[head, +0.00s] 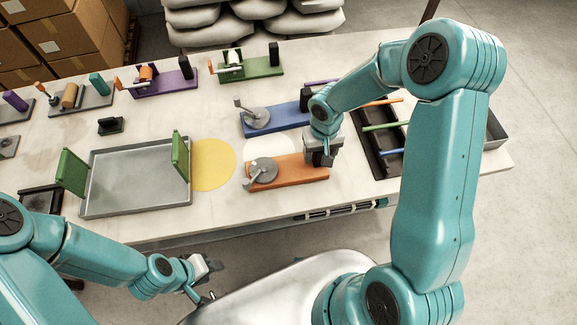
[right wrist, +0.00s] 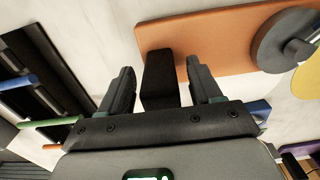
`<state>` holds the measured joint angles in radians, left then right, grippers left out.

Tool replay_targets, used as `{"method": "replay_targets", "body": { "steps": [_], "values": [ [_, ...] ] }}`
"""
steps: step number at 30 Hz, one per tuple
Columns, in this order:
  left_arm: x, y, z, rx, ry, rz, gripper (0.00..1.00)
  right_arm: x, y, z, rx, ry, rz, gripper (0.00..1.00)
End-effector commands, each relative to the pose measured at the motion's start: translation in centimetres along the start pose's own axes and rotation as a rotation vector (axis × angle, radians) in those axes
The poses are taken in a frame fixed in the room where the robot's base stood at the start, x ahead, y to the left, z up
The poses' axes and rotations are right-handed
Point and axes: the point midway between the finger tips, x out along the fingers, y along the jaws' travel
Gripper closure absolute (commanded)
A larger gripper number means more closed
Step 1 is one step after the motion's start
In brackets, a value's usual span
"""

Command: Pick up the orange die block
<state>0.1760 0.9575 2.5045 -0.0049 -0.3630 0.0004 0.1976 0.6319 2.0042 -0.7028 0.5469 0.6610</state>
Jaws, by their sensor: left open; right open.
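An orange base plate (head: 298,174) lies near the table's front edge, with a grey disc (head: 264,171) at its left end. At its right end my right gripper (head: 321,163) points down and hides that end in the head view. In the right wrist view, a black block (right wrist: 160,72) stands at the end of the orange plate (right wrist: 215,42). My right gripper's open fingers (right wrist: 160,80) are on either side of the block, with gaps visible. I see no separate orange block. My left gripper (head: 208,270) is open and empty, in front of the table.
A grey tray (head: 130,184) with green end pieces is at the left, beside a yellow disc (head: 213,166). A blue plate (head: 282,119) lies behind the orange one. A black rack with coloured rods (head: 381,126) is at the right. Purple (head: 175,84) and green (head: 262,70) fixtures stand behind.

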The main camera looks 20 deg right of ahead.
Motion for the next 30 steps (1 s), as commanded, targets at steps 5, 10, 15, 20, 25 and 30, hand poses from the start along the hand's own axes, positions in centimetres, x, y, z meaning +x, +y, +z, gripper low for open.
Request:
{"method": "replay_targets", "body": {
  "steps": [5,10,15,20,25,30],
  "values": [
    [0.0,0.0,0.0,0.000,0.000,0.000,0.54,0.0,0.0,0.0,0.000,0.001,0.000,0.52],
    [0.0,0.0,0.0,0.000,0.000,0.000,0.54,-0.1,0.0,0.0,0.000,0.001,0.000,1.00],
    [0.0,0.0,0.0,0.000,0.000,0.000,0.54,-0.1,0.0,-0.1,0.000,0.002,0.000,1.00],
    [0.0,0.0,0.0,0.000,0.000,0.000,0.54,-0.2,0.0,-0.1,0.000,0.002,0.000,1.00],
    [0.1,0.0,0.0,0.000,0.000,0.000,0.54,-1.2,0.0,-0.2,0.001,0.006,0.000,1.00],
    [0.3,-0.1,0.0,0.000,0.000,0.000,0.54,-4.6,0.0,-0.2,0.001,0.010,0.000,1.00]
  ]
}}
